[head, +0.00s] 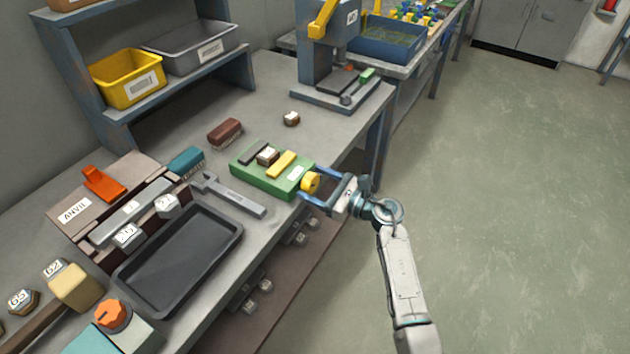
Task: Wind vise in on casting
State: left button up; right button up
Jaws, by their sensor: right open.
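The green vise (243,158) lies on the bench, with a dark fixed jaw (254,151) and a yellow movable jaw (282,164). A small brown casting with a white label (267,156) sits between the jaws, close to the dark one. Whether the yellow jaw touches it I cannot tell. The yellow round knob (311,181) is at the vise's right end. My right gripper (308,183) is open, with its blue fingers on either side of the knob; contact is unclear. My left gripper is not in view.
A wrench (230,195) and black tray (180,258) lie left of and below the vise. A brown block (225,132) and a small labelled part (291,119) lie behind it. A press (340,85) stands at the back. The floor right of the bench is clear.

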jog(key=shift+w+a, duration=0.15)
jog(key=shift+a, duration=0.05)
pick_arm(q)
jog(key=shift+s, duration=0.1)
pick_arm(e)
jog(key=c, duration=1)
